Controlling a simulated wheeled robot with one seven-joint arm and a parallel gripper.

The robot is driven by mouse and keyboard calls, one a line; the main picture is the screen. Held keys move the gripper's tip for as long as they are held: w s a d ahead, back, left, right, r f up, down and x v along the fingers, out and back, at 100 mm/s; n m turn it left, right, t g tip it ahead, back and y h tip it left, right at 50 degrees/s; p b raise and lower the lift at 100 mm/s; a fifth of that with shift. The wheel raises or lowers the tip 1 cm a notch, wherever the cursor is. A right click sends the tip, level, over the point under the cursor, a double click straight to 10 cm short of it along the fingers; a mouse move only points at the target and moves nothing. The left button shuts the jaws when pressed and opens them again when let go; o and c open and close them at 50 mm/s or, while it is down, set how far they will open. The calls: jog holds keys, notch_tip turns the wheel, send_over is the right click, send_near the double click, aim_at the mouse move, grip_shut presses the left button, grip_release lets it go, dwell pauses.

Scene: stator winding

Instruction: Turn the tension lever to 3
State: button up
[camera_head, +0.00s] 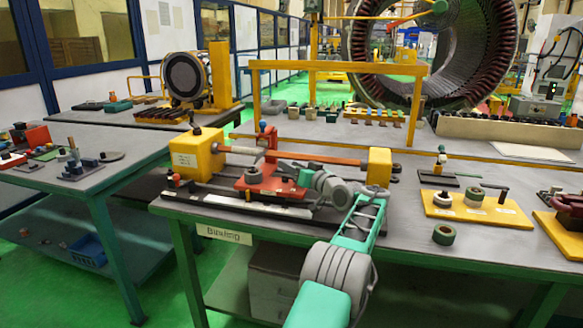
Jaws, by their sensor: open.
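My teal and grey arm reaches over the front table. My gripper (284,171) is at the red carriage (262,187) of the winding machine, between its two yellow end blocks (197,154). It is open; its fingertips are small and partly hidden, and I cannot tell whether they touch anything. The tension lever cannot be picked out for certain, and no number scale is readable. Small dark and grey parts sit on the red carriage, partly hidden by my wrist.
A yellow board (476,208) with round spools stands right of the machine, with a loose green ring (444,234) in front. A yellow frame (338,66) rises behind. A side table (90,180) with small parts stands at left.

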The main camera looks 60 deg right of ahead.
jog(key=v, duration=0.7)
jog(key=shift+s+a, duration=0.15)
jog(key=shift+s, duration=0.2)
